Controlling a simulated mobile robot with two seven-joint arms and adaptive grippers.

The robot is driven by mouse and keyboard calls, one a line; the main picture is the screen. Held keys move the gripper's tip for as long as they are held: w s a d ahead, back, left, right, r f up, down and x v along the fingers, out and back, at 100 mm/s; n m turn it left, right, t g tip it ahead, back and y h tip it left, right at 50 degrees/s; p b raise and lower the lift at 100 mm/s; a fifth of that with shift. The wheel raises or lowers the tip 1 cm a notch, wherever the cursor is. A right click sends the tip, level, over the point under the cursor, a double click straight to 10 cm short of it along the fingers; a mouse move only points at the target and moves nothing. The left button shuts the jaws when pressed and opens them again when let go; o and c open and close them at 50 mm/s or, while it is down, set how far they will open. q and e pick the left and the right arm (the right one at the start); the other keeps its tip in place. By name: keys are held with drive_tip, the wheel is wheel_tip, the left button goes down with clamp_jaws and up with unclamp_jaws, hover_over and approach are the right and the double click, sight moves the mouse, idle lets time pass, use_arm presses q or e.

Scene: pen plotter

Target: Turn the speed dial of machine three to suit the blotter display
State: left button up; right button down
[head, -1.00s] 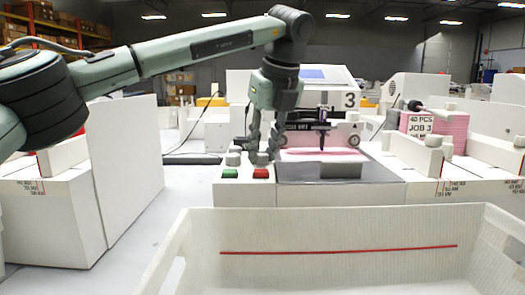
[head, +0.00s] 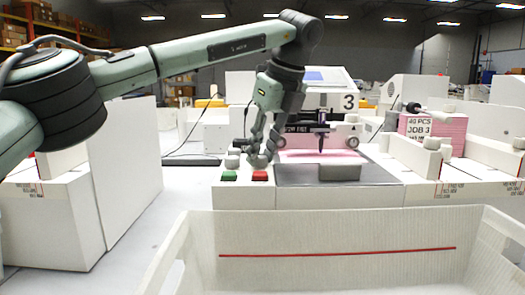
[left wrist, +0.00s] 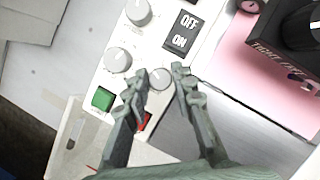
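Machine three stands ahead, with a white housing (head: 325,77) marked 3 and a pink sheet (head: 318,156) under its pen carriage (head: 321,130). My left gripper (head: 260,160) is at its front left control panel, tilted. In the left wrist view the open fingers (left wrist: 161,72) stand either side of a round white dial (left wrist: 160,79), the left tip very near it; contact cannot be told. Two more white knobs (left wrist: 118,60) (left wrist: 138,12) lie beyond. The small lettering at the dials is unreadable. Which display is the blotter display I cannot tell. My right gripper is out of view.
A green button (left wrist: 103,98) and a partly covered red button (left wrist: 145,121) sit close to the fingers. An OFF/ON switch (left wrist: 182,31) is farther up the panel. A white bin (head: 340,230) stands in front; a pink stack labelled JOB 3 (head: 445,130) is at right.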

use_arm(q)
drive_tip(key=o, duration=0.3)
drive_tip(key=shift+o, duration=0.2)
drive_tip(key=v, duration=1.2)
